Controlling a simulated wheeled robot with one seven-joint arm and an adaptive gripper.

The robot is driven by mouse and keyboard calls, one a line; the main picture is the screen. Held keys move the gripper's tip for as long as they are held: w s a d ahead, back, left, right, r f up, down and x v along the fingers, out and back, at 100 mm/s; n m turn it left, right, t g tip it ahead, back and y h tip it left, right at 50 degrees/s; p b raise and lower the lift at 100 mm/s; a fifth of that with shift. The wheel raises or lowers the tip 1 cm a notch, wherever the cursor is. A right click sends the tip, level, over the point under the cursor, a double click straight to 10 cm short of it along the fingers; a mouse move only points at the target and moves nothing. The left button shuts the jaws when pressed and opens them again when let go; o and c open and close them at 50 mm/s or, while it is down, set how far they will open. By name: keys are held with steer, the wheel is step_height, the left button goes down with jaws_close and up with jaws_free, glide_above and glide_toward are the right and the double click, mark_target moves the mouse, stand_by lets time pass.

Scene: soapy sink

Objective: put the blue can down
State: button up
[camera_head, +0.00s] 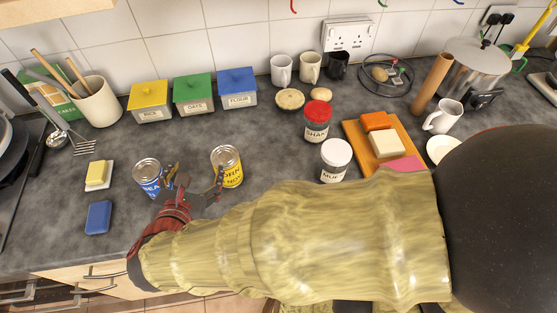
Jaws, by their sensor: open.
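The blue can (147,188) with a metal top stands upright on the dark counter (70,225), left of my gripper. My gripper (195,174) is open, and nothing shows held between its fingers. Its left finger is beside the blue can's right side and overlaps it in the picture; I cannot tell if they touch. Its right finger is in front of the yellow can (231,173) and hides part of it. Part of the blue can's label is hidden.
A blue sponge (98,217) and a butter dish (97,176) lie to the left. A white jar (336,160) and a red jar (317,122) stand to the right. Boxes, including a green one (193,94), line the wall. The counter behind the cans is clear.

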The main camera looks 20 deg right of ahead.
steer(key=s+d+r+m+g+h, duration=0.15)
steer(key=d+m+g, duration=0.35)
steer(key=d+m, duration=1)
steer(key=s+d+r+m+g+y, duration=0.1)
steer(key=s+d+r+m+y, duration=0.3)
steer(key=s+d+m, duration=0.5)
steer(key=d+r+m, duration=0.1)
steer(key=d+m, duration=0.1)
steer(key=m, duration=0.4)
steer(key=shift+d, duration=0.25)
